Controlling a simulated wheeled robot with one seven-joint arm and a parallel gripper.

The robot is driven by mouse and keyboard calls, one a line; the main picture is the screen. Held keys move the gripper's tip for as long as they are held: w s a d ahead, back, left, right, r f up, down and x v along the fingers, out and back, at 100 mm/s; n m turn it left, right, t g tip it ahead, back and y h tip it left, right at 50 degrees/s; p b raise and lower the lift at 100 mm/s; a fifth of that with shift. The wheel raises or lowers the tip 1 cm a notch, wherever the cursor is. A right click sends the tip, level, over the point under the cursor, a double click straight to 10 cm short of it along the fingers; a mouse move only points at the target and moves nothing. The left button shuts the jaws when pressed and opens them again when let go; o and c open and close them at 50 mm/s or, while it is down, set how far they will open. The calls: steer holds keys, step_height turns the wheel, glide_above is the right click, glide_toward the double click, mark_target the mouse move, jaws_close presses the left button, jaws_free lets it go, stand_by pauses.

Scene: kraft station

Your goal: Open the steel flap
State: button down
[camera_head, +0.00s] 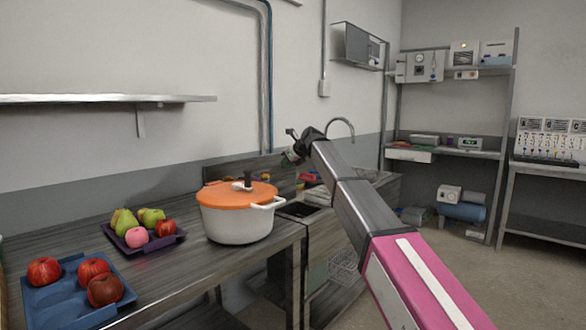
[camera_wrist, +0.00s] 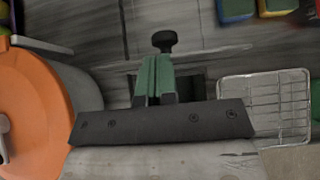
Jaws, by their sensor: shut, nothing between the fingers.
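My gripper (camera_head: 291,157) hangs at the end of my raised arm, above the counter near the sink area, right of the pot. In the wrist view its green fingers (camera_wrist: 153,80) are together and empty, in front of a dark bar with screws. I cannot pick out the steel flap for certain. A dark recess with a pale rim (camera_head: 300,209) lies in the counter right of the pot. A black knob (camera_wrist: 165,41) shows just beyond the fingertips in the wrist view; I cannot tell what it belongs to or whether the fingers touch it.
A white pot with an orange lid (camera_head: 237,194) stands left of my gripper. A purple tray (camera_head: 163,243) and a blue tray (camera_head: 60,308) hold fruit farther left. A wire rack (camera_wrist: 265,85) is at right in the wrist view. A curved tap (camera_head: 341,121) rises behind my arm.

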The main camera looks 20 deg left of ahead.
steer(key=shift+w+a+r, duration=0.1)
steer(key=shift+w+a, duration=0.2)
steer(key=shift+a, duration=0.4)
steer(key=shift+w+a, duration=0.3)
steer(key=shift+a, duration=0.4)
steer(key=shift+d, duration=0.1)
